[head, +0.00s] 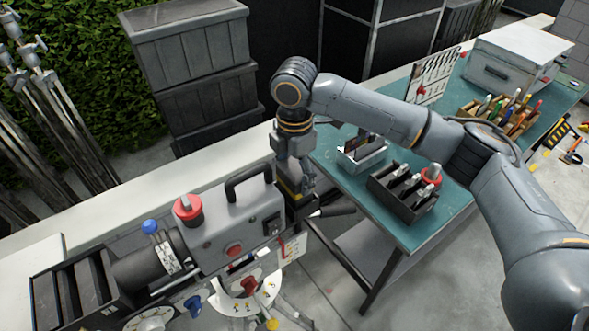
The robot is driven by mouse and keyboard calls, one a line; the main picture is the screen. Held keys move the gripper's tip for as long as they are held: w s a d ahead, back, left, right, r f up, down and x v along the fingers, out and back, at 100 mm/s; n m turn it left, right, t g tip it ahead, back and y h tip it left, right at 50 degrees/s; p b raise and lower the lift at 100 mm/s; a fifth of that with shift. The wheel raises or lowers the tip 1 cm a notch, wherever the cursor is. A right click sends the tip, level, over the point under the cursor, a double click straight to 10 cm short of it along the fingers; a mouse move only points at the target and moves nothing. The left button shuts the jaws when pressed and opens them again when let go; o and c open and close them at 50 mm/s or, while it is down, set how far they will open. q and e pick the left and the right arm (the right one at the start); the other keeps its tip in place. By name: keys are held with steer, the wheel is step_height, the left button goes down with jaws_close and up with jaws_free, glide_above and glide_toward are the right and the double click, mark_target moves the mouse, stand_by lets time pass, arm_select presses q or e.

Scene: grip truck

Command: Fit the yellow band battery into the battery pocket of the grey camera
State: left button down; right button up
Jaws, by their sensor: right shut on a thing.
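The grey camera (222,228) stands at the lower middle of the head view, with a black carrying handle on top and a dark lens barrel to its left. My right gripper (297,177) points down at the camera's right end. It is shut on the yellow band battery (291,190), a dark block with a yellow stripe, which is partly hidden by the fingers. The battery is right beside the camera's right end. I cannot tell whether it touches the camera or sits in the battery pocket, which is hidden. My left gripper is out of view.
A teal-topped table (405,236) at the right holds a black divided tray (403,196), a small grey bin (362,157), a wooden box of pens (503,112) and a grey case (515,62). Dark crates (195,60) are stacked behind. Tripods stand at the left.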

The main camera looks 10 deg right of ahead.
steer(key=o, duration=1.6)
steer(key=shift+f, duration=0.15)
step_height(320, 180, up, 12)
steer(key=shift+r, duration=0.1)
